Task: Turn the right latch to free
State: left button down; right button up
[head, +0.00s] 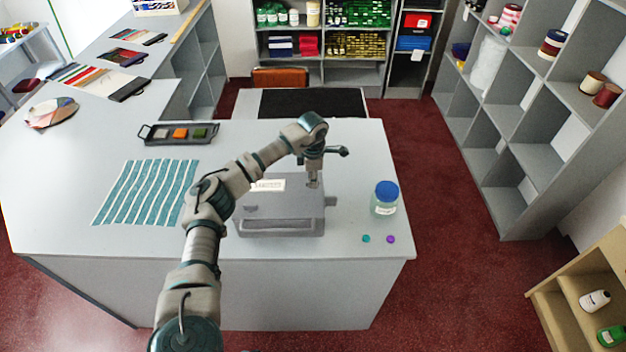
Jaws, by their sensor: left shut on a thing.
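A grey box (280,226) stands near the front edge of the counter, with a white label (268,185) at its back. My left arm reaches over it from the left. My left gripper (313,184) points down at the right part of the box top and is shut on a small part there. That part appears to be the right latch, but the fingers hide most of it, so its angle cannot be told. A small grey block (330,201) sticks out of the box's right side. My right gripper is not in view.
A jar with a blue lid (386,198) stands right of the box, with a teal button (366,239) and a purple button (391,239) in front. Striped cloth (147,192) and a swatch tray (179,134) lie left on the counter (60,210).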

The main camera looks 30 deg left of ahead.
pick_arm(q)
jog(key=shift+m, duration=0.7)
jog(key=c, duration=1.2)
grip_release()
notch_tip(320, 180, up, 12)
jog(key=shift+a+f, duration=0.1)
jog(key=shift+f, duration=0.05)
